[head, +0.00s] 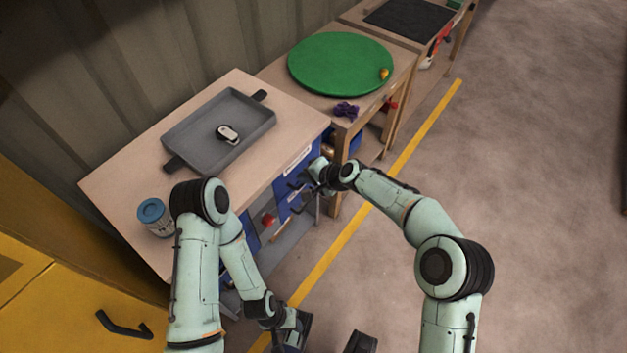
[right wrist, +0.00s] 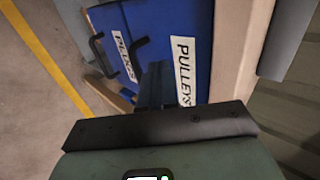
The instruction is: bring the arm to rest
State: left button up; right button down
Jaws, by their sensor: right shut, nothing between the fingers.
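My right gripper (head: 306,182) is at the end of the arm reaching in from the right, in front of the blue drawers (head: 284,203) under the near workbench. Its fingers are shut and empty; they also show in the right wrist view (right wrist: 155,86), close to the blue drawer fronts labelled PLUGS and PULLEYS (right wrist: 194,40). Whether they touch a drawer I cannot tell. My left gripper (head: 297,330) hangs low at the bottom of the head view, beside the bench's front; its fingers are not clear.
The workbench (head: 118,180) holds a grey tray (head: 190,135) with a small white-and-black item (head: 228,134), and a blue-lidded jar (head: 154,215). Beyond stands a table with a green disc (head: 340,62) and a purple item (head: 346,109). A yellow cabinet (head: 60,310) is at lower left. Floor at right is clear.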

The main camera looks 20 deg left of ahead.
jog(key=v, duration=1)
jog(key=shift+d+p, duration=0.2)
jog(key=shift+p, duration=0.25)
